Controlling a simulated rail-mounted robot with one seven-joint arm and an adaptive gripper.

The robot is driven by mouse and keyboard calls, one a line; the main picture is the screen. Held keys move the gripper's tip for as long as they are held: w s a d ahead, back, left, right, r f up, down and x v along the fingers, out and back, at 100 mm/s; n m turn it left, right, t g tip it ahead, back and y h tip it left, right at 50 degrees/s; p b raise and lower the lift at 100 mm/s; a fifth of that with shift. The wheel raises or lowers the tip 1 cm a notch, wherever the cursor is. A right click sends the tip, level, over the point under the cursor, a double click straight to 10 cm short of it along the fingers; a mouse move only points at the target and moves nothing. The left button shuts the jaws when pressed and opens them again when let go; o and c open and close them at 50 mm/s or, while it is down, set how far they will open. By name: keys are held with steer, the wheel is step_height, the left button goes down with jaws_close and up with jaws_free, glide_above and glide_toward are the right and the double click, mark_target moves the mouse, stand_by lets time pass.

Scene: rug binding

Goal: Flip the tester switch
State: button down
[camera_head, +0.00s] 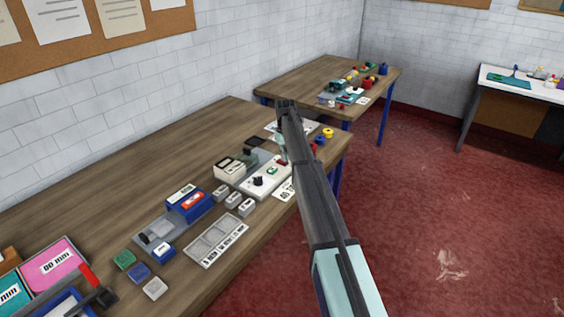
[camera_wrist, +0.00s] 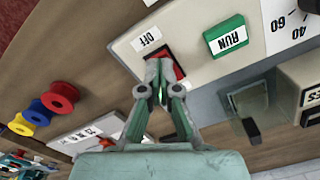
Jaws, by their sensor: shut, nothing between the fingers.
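The tester is a cream panel; its bare surface shows in the wrist view (camera_wrist: 190,35) and in the head view (camera_head: 253,191). A red rocker switch (camera_wrist: 180,71) in a dark frame sits on it beside an OFF label (camera_wrist: 147,39). A green RUN block (camera_wrist: 226,37) is to the right of the switch. My gripper (camera_wrist: 159,66) is shut and empty, with its fingertips over the switch and hiding part of it. I cannot tell whether they touch it. In the head view my arm covers part of the tester.
Red, blue and yellow spools (camera_wrist: 60,97) stand beside the tester. A grey slotted tray (camera_head: 218,240), a blue box (camera_head: 188,204) and several small blocks lie on the wooden table (camera_head: 110,190). A second table (camera_head: 305,78) stands behind.

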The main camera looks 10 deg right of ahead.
steer(key=shift+f, duration=0.5)
steer(key=shift+r, duration=0.15)
steer(key=shift+r+p, duration=1.3)
steer(key=shift+r, duration=2.1)
steer(key=shift+d+f, duration=0.1)
